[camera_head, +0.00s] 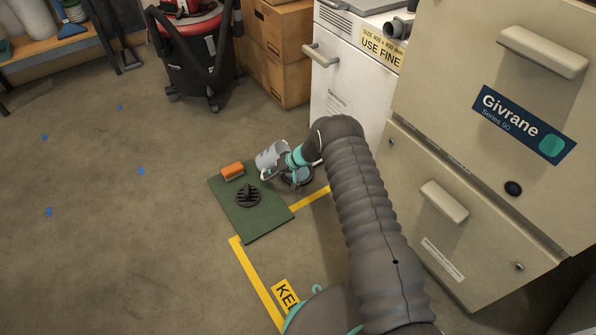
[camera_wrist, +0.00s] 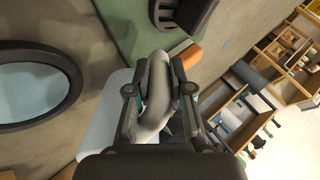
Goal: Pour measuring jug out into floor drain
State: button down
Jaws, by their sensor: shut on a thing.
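The measuring jug (camera_head: 269,158) is pale grey and held above the edge of the green mat in the head view. My gripper (camera_head: 297,158) is shut on its handle (camera_wrist: 153,100), which shows between the fingers in the wrist view. The jug's pale body (camera_wrist: 100,135) is partly hidden there; its contents are not visible. It looks somewhat tilted. A dark-rimmed round thing (camera_head: 298,180), likely the floor drain, lies below my gripper, partly hidden by the arm. In the wrist view, its dark ring (camera_wrist: 72,85) surrounds a pale blue-grey inside.
The green mat (camera_head: 255,224) bears a black slotted round piece (camera_head: 248,195) and an orange block (camera_head: 232,171). A white cabinet (camera_head: 340,85) and beige furnace (camera_head: 470,190) stand close at right. A red-and-black vacuum (camera_head: 195,50) stands behind. Floor at left is mostly clear.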

jog(key=shift+a+r+h, duration=0.25)
jog(key=shift+a+h, duration=0.1)
jog(key=shift+h, duration=0.45)
jog(key=shift+w+a+r+g+h, duration=0.15)
jog(key=shift+a+r+h, duration=0.1)
jog(key=shift+a+h, duration=0.4)
jog(key=shift+w+a+r+g+h, duration=0.15)
jog(key=shift+a+h, duration=0.25)
jog(key=shift+h, duration=0.45)
jog(key=a+f+h+b, duration=0.1)
jog(key=h+b, duration=0.1)
jog(key=b, duration=0.1)
jog(key=shift+a+f, duration=0.1)
jog(key=shift+a, duration=0.05)
jog(key=h+b, duration=0.1)
jog(key=r+h+b, duration=0.1)
jog(key=shift+w+a+b, duration=0.15)
jog(key=shift+a+b, duration=0.25)
jog(key=shift+r, duration=0.15)
